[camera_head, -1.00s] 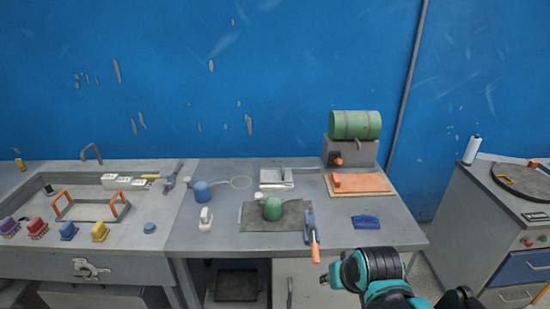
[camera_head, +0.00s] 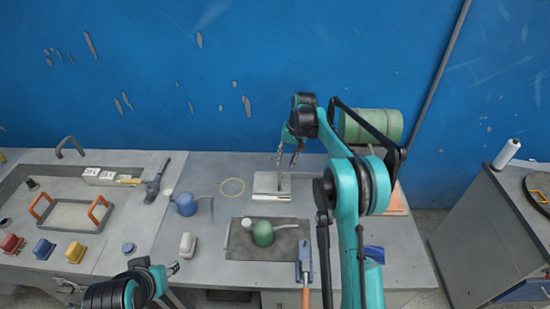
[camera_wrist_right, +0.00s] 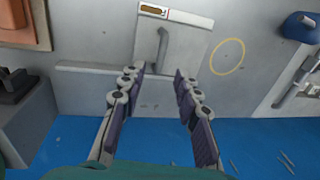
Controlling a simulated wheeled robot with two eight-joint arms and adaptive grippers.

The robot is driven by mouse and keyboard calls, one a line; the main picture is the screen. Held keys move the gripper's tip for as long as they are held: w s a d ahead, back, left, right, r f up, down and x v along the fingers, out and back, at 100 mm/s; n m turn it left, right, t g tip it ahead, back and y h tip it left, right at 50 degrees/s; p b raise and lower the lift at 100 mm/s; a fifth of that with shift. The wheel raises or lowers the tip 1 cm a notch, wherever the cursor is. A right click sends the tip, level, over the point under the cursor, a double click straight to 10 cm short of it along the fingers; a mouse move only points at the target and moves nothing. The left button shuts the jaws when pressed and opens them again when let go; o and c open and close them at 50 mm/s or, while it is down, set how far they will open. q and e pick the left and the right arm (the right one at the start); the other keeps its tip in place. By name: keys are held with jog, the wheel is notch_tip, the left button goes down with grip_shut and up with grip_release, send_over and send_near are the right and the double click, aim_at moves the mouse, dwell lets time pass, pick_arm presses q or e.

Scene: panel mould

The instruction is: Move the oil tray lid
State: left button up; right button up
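The oil tray lid looks to be the light grey square plate with a bar handle (camera_head: 272,190) at the back middle of the bench. In the right wrist view the plate (camera_wrist_right: 185,50) lies beyond my fingertips, its handle upright in the picture between them. My right gripper (camera_head: 287,160) hangs above and behind the plate. Its two fingers (camera_wrist_right: 158,88) are spread apart with nothing between them, and no contact with the handle shows. My left gripper (camera_head: 172,268) is low at the left front of the bench; its fingers are too small to read.
The blue wall is close behind.

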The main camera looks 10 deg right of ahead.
aim_at(280, 177)
jog(key=f, duration=0.2)
jog(key=a+f+b, duration=0.1)
jog(key=f, duration=0.2)
jog(key=f+b, duration=0.1)
jog(key=f, duration=0.1)
jog(key=shift+w+a+f, duration=0.35)
grip_shut()
